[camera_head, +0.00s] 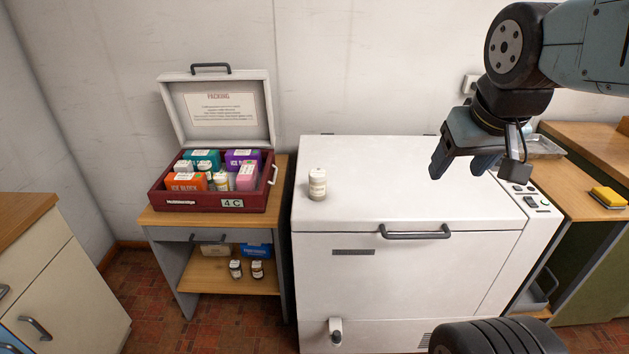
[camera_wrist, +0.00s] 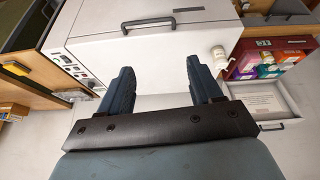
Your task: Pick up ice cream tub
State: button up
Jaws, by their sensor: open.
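A small white cylindrical container (camera_head: 317,184) with a pale label stands upright on the left part of the white chest freezer's lid (camera_head: 400,175). I cannot tell whether it is the ice cream tub; no other thing is clearly one. The container also shows in the wrist view (camera_wrist: 218,56), right of my fingers. My gripper (camera_head: 462,163) is open and empty, above the right part of the freezer lid and well apart from the container. Both fingers show apart in the wrist view (camera_wrist: 160,85). The freezer is shut and its inside is hidden.
An open red case (camera_head: 210,202) with several coloured packs stands on a small wooden table left of the freezer. Small jars (camera_head: 247,269) sit on its lower shelf. The freezer's front handle (camera_head: 415,233) sticks out. A yellow sponge (camera_head: 607,196) lies on the right counter.

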jog(key=o, duration=0.4)
jog(key=w+d+f+n+g+h, duration=0.2)
jog(key=w+f+n+g+h, duration=0.1)
jog(key=f, duration=0.4)
jog(key=w+n+h, duration=0.1)
jog(key=w+n, duration=0.1)
jog(key=shift+w+d+f+n+g+h, duration=0.15)
jog(key=shift+d+n+g+h, duration=0.25)
jog(key=w+f+n+h, duration=0.2)
jog(key=w+n+h, duration=0.1)
jog(key=w+n, duration=0.1)
jog(key=n+t+y, duration=0.3)
jog(key=n+t, duration=1.3)
jog(key=n, duration=0.6)
send_near(320, 177)
jog(key=f+x, duration=0.1)
jog(key=x, duration=0.8)
jog(key=a+f+x, duration=0.1)
jog(key=x, duration=0.3)
jog(key=shift+w+f, duration=0.3)
jog(key=shift+w, duration=0.2)
